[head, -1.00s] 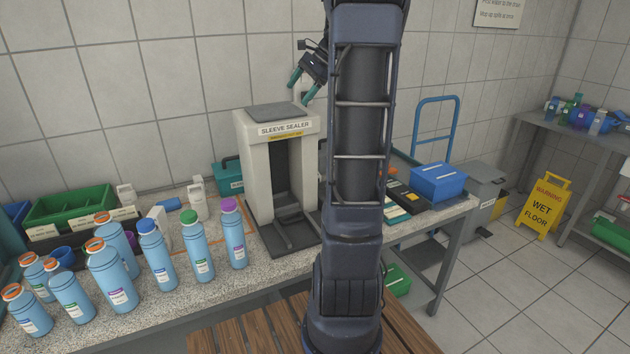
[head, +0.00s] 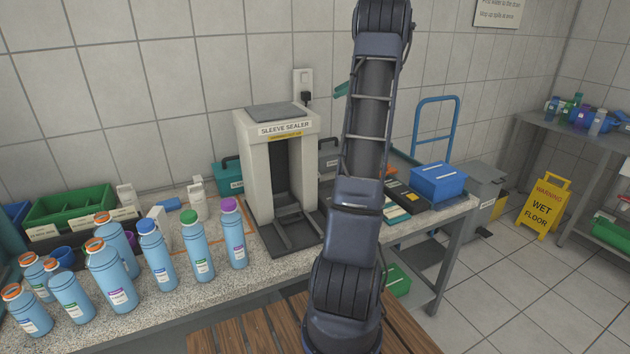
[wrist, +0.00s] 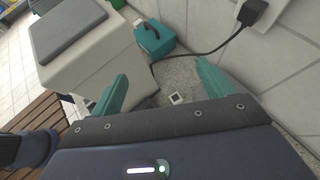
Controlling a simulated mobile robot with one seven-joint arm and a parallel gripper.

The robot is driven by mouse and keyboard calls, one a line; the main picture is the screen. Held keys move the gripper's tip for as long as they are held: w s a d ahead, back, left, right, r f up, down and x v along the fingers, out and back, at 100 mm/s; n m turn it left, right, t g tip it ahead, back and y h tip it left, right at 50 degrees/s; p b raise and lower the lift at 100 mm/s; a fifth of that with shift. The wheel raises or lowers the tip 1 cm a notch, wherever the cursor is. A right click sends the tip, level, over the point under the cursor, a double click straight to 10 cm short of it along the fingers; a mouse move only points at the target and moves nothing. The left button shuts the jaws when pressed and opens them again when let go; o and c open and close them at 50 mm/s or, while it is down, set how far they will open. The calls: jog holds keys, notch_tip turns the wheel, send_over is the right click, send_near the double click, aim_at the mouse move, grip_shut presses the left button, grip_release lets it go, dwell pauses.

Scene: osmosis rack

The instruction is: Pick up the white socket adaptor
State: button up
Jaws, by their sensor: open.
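A small white piece with a dark square centre, which looks like the white socket adaptor (wrist: 176,98), lies on the speckled counter in the wrist view. My gripper (wrist: 161,70) is open and empty, its two teal fingers spread above the counter. The white piece appears between the fingers, near the gripper body's edge, and nothing shows contact. In the head view only a teal finger (head: 342,89) shows beside my arm; the rest of the gripper and the white piece are hidden.
The sleeve sealer (head: 285,128) stands left of my arm. A teal case (wrist: 155,38) sits behind the white piece. A black plug (wrist: 252,12) with a trailing cable is at the tiled wall, close on the right. Several blue bottles (head: 158,255) stand at the left.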

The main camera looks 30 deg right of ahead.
notch_tip(320, 180, down, 32)
jog(key=d, duration=0.1)
jog(key=shift+d+f+x, duration=0.15)
jog(key=shift+x, duration=2.6)
jog(key=shift+d+f+x, duration=0.1)
jog(key=shift+d+x, duration=0.05)
jog(key=shift+x, duration=2.55)
jog(key=shift+w, duration=0.15)
jog(key=c, duration=1.3)
